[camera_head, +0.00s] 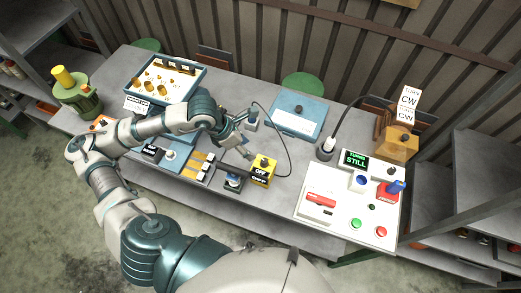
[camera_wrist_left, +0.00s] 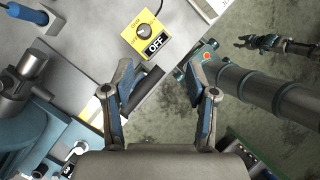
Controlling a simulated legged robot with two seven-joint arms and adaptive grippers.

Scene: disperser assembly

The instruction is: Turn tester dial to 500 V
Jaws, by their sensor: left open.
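The tester is a yellow box (camera_head: 262,170) near the table's front edge, with a dark round dial on top and a sign reading OFF. It also shows in the left wrist view (camera_wrist_left: 121,34), where its dial (camera_wrist_left: 143,31) points towards the upper side of the box. My left gripper (camera_head: 247,151) is just left of and behind the yellow box, open and empty. In the left wrist view its two fingers (camera_wrist_left: 168,78) are spread apart, with the box beyond them. A dark gripper, apparently my right one (camera_wrist_left: 262,43), shows small over the floor; its opening is unclear.
A white control panel (camera_head: 338,232) with buttons and a display stands to the right. A blue case (camera_head: 297,117) lies behind, and a tray of brass parts (camera_head: 202,73) is at the back left. A black cable (camera_head: 289,150) loops near the yellow box. A small dark block (camera_head: 233,181) sits beside it.

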